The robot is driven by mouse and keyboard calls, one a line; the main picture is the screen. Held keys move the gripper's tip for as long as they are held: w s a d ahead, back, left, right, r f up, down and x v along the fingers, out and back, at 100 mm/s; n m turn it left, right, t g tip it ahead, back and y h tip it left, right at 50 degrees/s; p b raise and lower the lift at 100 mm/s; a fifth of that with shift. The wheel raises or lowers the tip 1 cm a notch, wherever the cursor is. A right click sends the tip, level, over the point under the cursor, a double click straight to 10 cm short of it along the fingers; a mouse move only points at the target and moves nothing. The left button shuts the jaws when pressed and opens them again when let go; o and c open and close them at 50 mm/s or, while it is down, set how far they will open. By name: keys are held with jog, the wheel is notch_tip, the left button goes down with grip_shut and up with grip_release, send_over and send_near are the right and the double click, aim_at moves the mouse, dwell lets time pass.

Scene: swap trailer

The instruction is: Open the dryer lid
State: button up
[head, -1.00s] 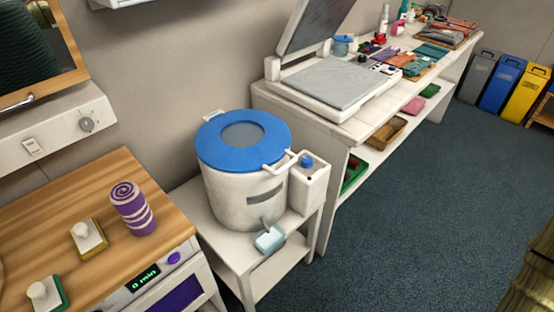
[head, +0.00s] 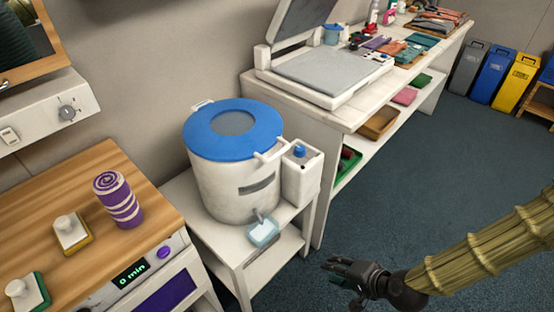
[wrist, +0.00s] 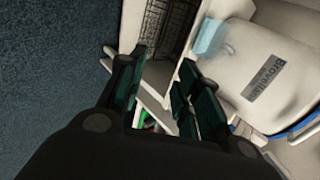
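The dryer (head: 236,188) is a white drum on a small white stand in the middle of the head view. Its blue lid (head: 262,140) lies shut on top, with a grey round window and a white handle (head: 272,150) at the right front. The drum also shows at the right of the wrist view (wrist: 275,70). My gripper (head: 335,270) is low at the right front of the dryer, apart from it, with nothing held. In the wrist view its dark fingers (wrist: 160,85) are spread with a gap between them.
A white box with a blue button (head: 301,175) stands right of the drum. A light blue cup (head: 263,233) sits under the spout. A white workbench (head: 345,118) with a heat press stands behind right. A wooden counter (head: 85,195) is at the left. Open floor lies right.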

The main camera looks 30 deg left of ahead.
jog(key=w+a+r+y+b, duration=0.1)
jog(key=w+a+r+y, duration=0.15)
jog(key=a+r, duration=0.25)
jog(key=w+a+r+y, duration=0.1)
jog(key=w+a+r, duration=0.25)
jog(key=r, duration=0.25)
jog(key=y+b, duration=0.2)
jog(key=y, duration=0.1)
send_near(277, 152)
jog(key=shift+n, duration=0.3)
jog(key=shift+f+p+x, duration=0.15)
jog(key=shift+p+x, duration=0.15)
jog(key=shift+x, duration=2.25)
jog(key=shift+f+p+x, duration=0.2)
jog(key=shift+p+x, duration=0.1)
jog(key=shift+x, duration=2.25)
jog(key=shift+d, duration=0.1)
grip_shut()
